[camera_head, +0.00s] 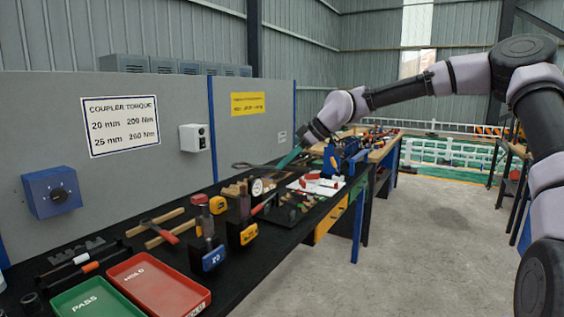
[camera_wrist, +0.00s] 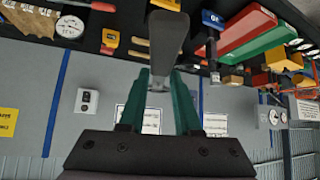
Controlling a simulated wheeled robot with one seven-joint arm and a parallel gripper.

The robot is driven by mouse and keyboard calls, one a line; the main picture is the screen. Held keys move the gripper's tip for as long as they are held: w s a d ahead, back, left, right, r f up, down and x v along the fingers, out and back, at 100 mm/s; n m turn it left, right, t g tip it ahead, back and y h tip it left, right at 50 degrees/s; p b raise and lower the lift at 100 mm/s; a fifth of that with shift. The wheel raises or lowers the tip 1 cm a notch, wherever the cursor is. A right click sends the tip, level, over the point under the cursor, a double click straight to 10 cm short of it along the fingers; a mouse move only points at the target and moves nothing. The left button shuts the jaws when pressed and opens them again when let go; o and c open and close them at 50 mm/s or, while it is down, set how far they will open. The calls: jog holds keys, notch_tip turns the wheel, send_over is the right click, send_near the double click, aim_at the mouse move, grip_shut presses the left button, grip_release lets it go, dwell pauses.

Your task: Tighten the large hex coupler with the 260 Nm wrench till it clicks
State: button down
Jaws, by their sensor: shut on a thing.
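My gripper (camera_head: 284,160) is raised above the far part of the black bench in the head view. In the wrist view its teal fingers (camera_wrist: 160,88) are shut on a grey bar-like tool (camera_wrist: 166,38), which seems to be a wrench. In the head view the tool's rounded grey end (camera_head: 242,165) points left, clear of the bench. Two dark upright pieces stand on the bench: one in a blue holder (camera_head: 213,259) marked 20, one in a yellow-fronted holder (camera_head: 248,236). The yellow one seems to be the large coupler, but its label is unreadable. The tool touches neither.
A red HOLD tray (camera_head: 197,309) and green PASS tray (camera_head: 72,299) lie at the near left. Hammers (camera_head: 160,234), tape measures and a dial gauge (camera_head: 257,187) crowd the bench. A grey panel (camera_head: 50,120) with a torque sign (camera_head: 120,124) stands behind. The right floor is clear.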

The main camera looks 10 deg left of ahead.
dwell(0.3)
jog(key=shift+d+f, duration=0.1)
jog(key=shift+f, duration=2.75)
notch_tip(320, 180, down, 6)
jog(key=shift+f, duration=0.2)
dwell(0.9)
jog(key=shift+s, duration=0.15)
jog(key=s+a+m+t+h, duration=0.2)
jog(key=s+a+m+t, duration=0.2)
jog(key=s+m, duration=0.4)
jog(key=shift+s+a+t+h, duration=0.15)
jog(key=shift+s+t+h, duration=0.15)
jog(key=shift+t, duration=0.4)
dwell(2.1)
